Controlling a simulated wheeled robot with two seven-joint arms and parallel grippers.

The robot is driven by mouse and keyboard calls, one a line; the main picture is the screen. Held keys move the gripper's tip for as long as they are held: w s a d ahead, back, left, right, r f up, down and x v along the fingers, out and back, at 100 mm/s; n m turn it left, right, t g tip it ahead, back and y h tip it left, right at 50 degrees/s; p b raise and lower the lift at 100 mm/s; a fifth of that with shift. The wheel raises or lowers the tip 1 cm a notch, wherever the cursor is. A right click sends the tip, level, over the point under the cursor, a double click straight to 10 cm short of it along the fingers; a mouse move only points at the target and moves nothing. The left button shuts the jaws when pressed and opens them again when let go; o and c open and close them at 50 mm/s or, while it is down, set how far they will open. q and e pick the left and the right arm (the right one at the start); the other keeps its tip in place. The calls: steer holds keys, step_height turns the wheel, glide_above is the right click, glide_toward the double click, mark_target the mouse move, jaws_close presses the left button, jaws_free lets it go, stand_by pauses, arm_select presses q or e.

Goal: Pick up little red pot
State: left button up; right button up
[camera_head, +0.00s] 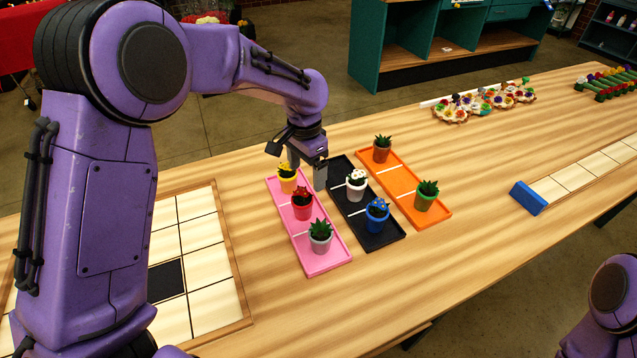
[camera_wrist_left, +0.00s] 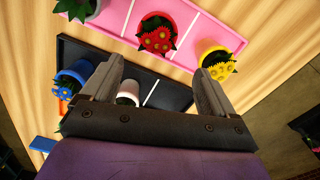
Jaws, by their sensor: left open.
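The little red pot (camera_head: 302,212) holds a red-flowered plant and stands upright in the middle section of the pink tray (camera_head: 325,265). In the left wrist view the red pot (camera_wrist_left: 158,21) is beyond my fingertips, its red flowers towards the camera. My left gripper (camera_head: 307,170) is open and empty, above the far end of the black tray and near the yellow pot, behind the red pot. In the left wrist view its two fingers (camera_wrist_left: 157,85) are spread wide. My right gripper is out of view.
The yellow pot (camera_head: 288,185) and grey pot (camera_head: 320,245) flank the red one. The black tray (camera_head: 385,235) holds a white pot (camera_head: 356,191) and blue pot (camera_head: 377,226).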

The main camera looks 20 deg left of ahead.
mark_target(300, 194)
arm_select(q)
step_height(300, 194, down, 3)
steer(key=shift+s+r, duration=0.1)
steer(key=shift+r, duration=0.05)
steer(key=s+f, duration=0.1)
steer(key=s+f+p, duration=0.1)
steer(key=s, duration=0.1)
steer(key=shift+a, duration=0.1)
steer(key=shift+s+f+p, duration=0.3)
steer(key=shift+f+p, duration=0.25)
steer(key=shift+f, duration=0.25)
steer(key=f, duration=0.1)
steer(key=w+f, duration=0.2)
steer(key=f, duration=0.1)
steer(key=shift+a, duration=0.1)
steer(key=shift+s+r, duration=0.3)
steer(key=shift+s, duration=0.1)
steer(key=shift+c, duration=0.7)
steer(key=shift+s+r, duration=0.1)
steer(key=shift+s, duration=0.05)
steer(key=c, duration=1.3)
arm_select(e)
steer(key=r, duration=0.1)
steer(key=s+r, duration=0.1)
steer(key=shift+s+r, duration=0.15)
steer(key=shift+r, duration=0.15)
